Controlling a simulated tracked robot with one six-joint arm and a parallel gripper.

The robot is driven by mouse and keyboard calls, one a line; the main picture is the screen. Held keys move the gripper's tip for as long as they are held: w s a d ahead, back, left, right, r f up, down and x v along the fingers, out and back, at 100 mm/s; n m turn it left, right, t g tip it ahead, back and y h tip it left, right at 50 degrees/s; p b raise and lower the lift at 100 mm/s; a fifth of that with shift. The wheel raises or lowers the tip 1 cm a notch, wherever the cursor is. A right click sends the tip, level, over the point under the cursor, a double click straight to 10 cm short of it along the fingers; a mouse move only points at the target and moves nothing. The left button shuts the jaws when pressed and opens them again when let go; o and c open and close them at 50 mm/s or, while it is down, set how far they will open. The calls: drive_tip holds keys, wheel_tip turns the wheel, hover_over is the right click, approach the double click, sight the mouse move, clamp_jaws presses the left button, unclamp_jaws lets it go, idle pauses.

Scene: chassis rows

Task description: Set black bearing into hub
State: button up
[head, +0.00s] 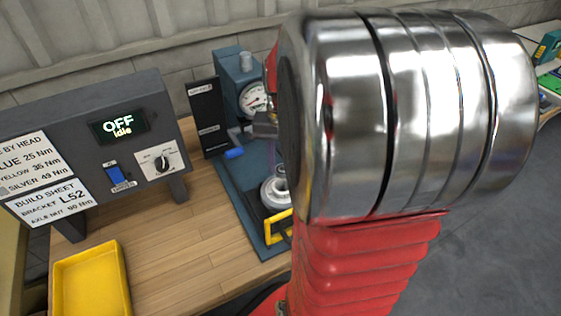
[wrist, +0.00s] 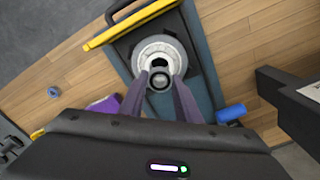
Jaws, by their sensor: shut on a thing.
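The hub (wrist: 160,43) is a pale round flange with a dark central opening, seated on the press base. It also shows in the head view (head: 270,196), partly hidden by my arm. My gripper (wrist: 160,79) is shut on the black bearing (wrist: 160,71), a small dark ring held between the two fingertips. In the wrist view the bearing overlaps the near side of the hub's opening. I cannot tell whether it touches the hub or is above it. In the head view my arm hides most of the gripper.
The blue press (head: 228,185) has a dial gauge (head: 252,99), a blue-handled crank (head: 235,153) and a yellow handle (head: 272,229). A control box (head: 95,140) reads "OFF Idle". A yellow tray (head: 93,283) is at front left. A purple object (wrist: 105,104) lies beside the press.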

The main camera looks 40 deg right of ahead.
sight(282, 173)
drive_tip(key=shift+f, duration=1.8)
drive_tip(key=shift+s+f, duration=0.1)
drive_tip(key=shift+f, duration=0.7)
idle(0.3)
drive_tip(key=o, duration=1.2)
drive_tip(key=shift+c, duration=0.2)
wheel_tip(282, 173, up, 14)
drive_tip(key=shift+f, duration=0.1)
